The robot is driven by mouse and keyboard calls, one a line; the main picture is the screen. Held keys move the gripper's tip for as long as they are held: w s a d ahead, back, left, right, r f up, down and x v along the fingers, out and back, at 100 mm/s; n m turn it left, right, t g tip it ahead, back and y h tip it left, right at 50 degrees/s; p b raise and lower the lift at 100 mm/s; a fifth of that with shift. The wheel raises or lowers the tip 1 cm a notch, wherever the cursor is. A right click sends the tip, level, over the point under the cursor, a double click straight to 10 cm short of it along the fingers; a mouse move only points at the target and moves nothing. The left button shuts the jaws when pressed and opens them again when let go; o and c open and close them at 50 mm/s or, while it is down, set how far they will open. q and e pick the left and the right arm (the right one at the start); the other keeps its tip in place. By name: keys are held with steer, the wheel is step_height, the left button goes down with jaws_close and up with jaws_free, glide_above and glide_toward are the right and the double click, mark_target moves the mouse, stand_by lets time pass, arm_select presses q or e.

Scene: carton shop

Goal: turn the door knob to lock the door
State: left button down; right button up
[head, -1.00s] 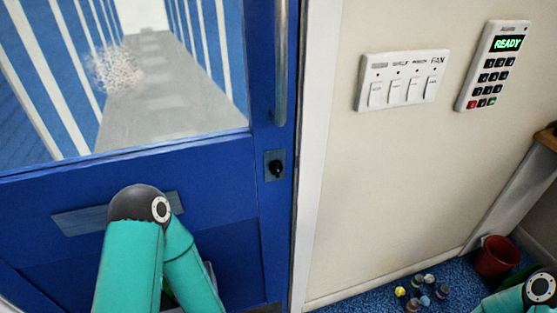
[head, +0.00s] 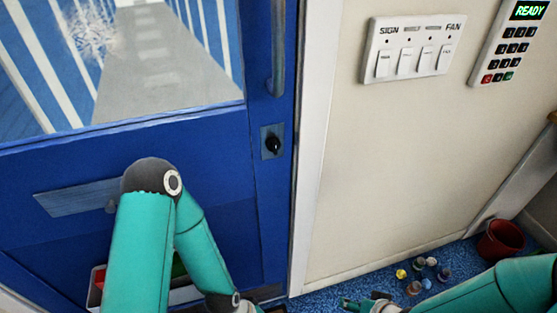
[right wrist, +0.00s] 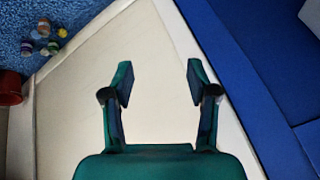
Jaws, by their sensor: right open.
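The black door knob (head: 272,145) sits on a small grey plate at the right edge of the blue door (head: 220,185), below a vertical handle. My right gripper (head: 352,303) is low in the head view, below and to the right of the knob and well apart from it. In the right wrist view it is open (right wrist: 159,84), with nothing between its fingers, in front of the pale wall. The knob does not show in the right wrist view. My left arm stands in front of the door, with its gripper out of sight.
A switch panel (head: 412,49) and a keypad (head: 510,45) reading READY are on the cream wall (head: 400,160). Several small bottles (head: 423,275) and a red bucket (head: 500,240) stand on the blue floor.

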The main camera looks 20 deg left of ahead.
steer(key=w+a+r+n+t+y+b, duration=0.2)
steer(key=w+a+r+n+t+b, duration=0.25)
steer(key=w+a+r, duration=0.4)
steer(key=n+t+y+b, duration=0.4)
steer(key=n+t+y, duration=0.1)
glide_toward(277, 150)
steer(key=shift+m, duration=0.25)
steer(key=p+x, duration=0.2)
steer(key=x, duration=0.7)
steer(key=shift+w+a, duration=0.15)
arm_select(q)
step_height(277, 150, down, 8)
steer(key=shift+s, duration=0.1)
